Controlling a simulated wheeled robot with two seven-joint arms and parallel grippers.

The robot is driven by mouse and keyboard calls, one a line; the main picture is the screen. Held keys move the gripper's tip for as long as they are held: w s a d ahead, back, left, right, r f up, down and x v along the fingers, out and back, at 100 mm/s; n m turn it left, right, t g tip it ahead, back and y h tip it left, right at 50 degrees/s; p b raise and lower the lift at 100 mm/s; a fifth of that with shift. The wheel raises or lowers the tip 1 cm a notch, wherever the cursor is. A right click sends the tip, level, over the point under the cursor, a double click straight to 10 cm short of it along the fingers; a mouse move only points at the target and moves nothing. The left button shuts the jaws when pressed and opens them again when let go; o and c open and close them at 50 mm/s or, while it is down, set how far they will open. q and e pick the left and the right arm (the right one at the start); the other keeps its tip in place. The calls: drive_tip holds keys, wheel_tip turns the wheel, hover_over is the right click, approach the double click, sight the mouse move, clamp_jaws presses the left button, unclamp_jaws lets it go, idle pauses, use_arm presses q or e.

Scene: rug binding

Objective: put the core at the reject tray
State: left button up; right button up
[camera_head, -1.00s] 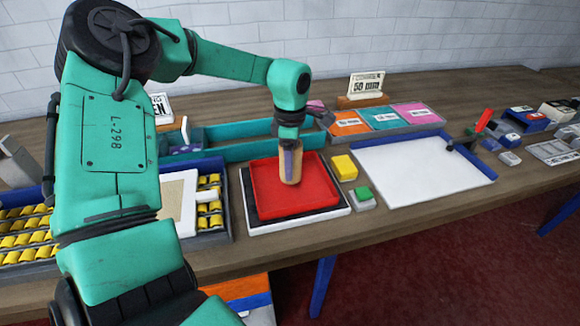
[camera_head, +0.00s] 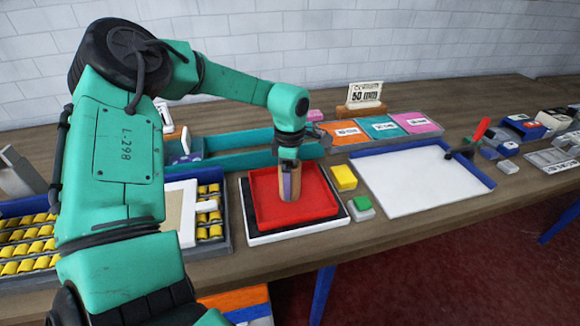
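My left gripper (camera_head: 289,168) reaches down over the red tray (camera_head: 325,202) in the middle of the view. It is shut on the core (camera_head: 287,190), a short tan cylinder with a dark purple-grey band down its front. The core is upright, within the tray's outline. I cannot tell whether its lower end touches the tray floor. The red tray lies on a flat black and white base (camera_head: 252,221). The gripper's fingers are partly hidden by its wrist and the core. My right gripper is not in view.
A rack of yellow pieces (camera_head: 30,247) stands left. A yellow block (camera_head: 343,177) and a green-topped block (camera_head: 361,207) sit right of the red tray. Beyond them is a white board (camera_head: 420,185) with blue edges. A teal trough (camera_head: 228,157) and label cards (camera_head: 384,126) lie behind.

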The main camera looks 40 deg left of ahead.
use_arm(q)
wheel_tip(320, 180, up, 12)
drive_tip(key=b, duration=0.1)
idle(0.5)
